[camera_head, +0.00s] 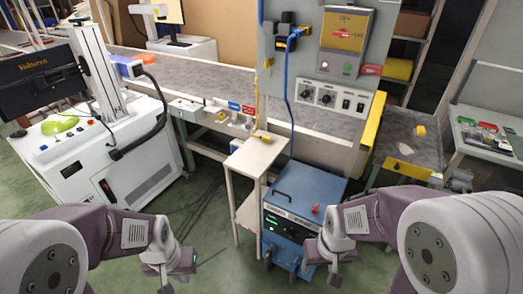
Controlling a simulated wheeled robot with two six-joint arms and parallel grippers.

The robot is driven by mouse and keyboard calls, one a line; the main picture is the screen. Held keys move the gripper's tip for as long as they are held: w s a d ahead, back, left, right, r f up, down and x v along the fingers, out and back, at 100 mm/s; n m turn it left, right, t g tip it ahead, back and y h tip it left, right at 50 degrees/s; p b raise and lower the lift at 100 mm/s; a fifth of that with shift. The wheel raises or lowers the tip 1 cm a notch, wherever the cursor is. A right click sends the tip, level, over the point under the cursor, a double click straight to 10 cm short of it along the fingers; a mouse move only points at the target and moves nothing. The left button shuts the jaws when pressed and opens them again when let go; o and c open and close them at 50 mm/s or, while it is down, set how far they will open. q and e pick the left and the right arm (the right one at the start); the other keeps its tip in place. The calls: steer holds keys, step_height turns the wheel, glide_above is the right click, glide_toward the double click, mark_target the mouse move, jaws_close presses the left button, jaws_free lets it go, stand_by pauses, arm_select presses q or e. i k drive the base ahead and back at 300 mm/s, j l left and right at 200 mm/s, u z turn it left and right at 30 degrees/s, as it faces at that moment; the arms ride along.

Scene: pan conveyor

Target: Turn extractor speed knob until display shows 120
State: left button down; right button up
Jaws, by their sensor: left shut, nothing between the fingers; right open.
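A blue box unit (305,184), which looks like the extractor, stands on the floor at the lower middle. Its dark front panel carries a small green display (271,217), too small to read. The speed knob cannot be made out clearly on that panel. My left gripper (180,266) is shut and empty, above the floor to the left of the unit. My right gripper (315,267) is open, low by the right part of the unit's front and overlapping it in view. Whether it touches the unit cannot be told.
A narrow beige stand (256,153) is beside the unit on its left. A grey control panel (330,99) with dark knobs and a red switch rises behind. A white machine (95,160) with a monitor stands at left. Green floor between it and the stand is mostly open, with cables.

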mark_target(290, 234)
steer(key=k+l, duration=0.1)
steer(key=k, duration=0.4)
steer(key=k+l+z, duration=0.15)
steer(key=k, duration=0.35)
